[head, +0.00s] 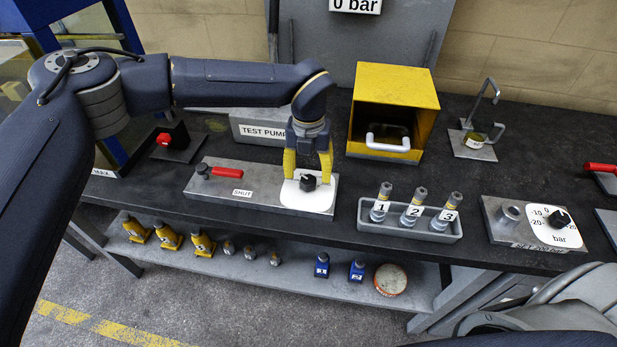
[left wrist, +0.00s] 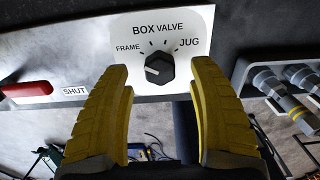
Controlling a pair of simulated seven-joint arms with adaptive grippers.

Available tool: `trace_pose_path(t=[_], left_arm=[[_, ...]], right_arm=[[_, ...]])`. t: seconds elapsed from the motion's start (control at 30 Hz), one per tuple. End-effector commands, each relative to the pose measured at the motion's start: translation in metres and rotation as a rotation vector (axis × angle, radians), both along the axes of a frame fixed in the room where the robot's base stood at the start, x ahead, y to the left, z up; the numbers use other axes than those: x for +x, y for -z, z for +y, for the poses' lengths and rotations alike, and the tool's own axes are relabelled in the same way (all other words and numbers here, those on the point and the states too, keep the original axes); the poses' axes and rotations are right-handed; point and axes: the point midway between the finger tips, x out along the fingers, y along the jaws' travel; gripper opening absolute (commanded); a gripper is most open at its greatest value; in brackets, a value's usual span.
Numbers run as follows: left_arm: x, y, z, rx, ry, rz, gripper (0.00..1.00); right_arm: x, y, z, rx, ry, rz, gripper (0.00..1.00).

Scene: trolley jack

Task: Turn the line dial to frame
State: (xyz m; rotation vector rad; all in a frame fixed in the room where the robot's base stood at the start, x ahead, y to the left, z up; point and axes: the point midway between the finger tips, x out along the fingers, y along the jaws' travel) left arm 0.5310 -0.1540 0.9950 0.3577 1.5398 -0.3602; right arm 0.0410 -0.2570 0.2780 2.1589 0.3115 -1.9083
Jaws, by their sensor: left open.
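The line dial is a black knob (head: 308,182) on a white plate (head: 290,198) at the right end of a grey panel. It also shows in the left wrist view (left wrist: 159,69), where the plate reads FRAME on the left, BOX and VALVE at the top and JUG on the right. A white mark on the knob lies on its left side, near the FRAME side; its exact heading is hard to tell. My left gripper (head: 308,172) is open, its yellow fingers pointing down on either side of the knob, with gaps showing in the wrist view. My right gripper is out of view.
A red-handled lever (head: 222,171) marked SHUT sits left on the same panel. A grey tray (head: 408,229) with numbered fittings stands to the right, and a gauge panel (head: 510,236) farther right. A yellow box (head: 396,84) stands behind. Several small parts sit on the lower shelf.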

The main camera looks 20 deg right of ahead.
Motion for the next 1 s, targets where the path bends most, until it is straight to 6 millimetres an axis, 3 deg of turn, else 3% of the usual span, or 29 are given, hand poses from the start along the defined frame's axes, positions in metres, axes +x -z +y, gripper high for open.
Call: trace_pose_path(t=[0.3, 0.5, 1.0], left_arm=[[0.001, -0.056, 0.0, 0.0, -0.001, -0.003, 0.6], [0.001, -0.078, 0.0, 0.0, -0.001, -0.001, 0.6], [0.0, -0.09, 0.0, 0.0, 0.0, -0.001, 0.6]], right_arm=[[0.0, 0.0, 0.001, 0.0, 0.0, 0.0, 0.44], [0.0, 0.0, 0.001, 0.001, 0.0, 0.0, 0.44], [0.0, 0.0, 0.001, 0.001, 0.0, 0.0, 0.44]])
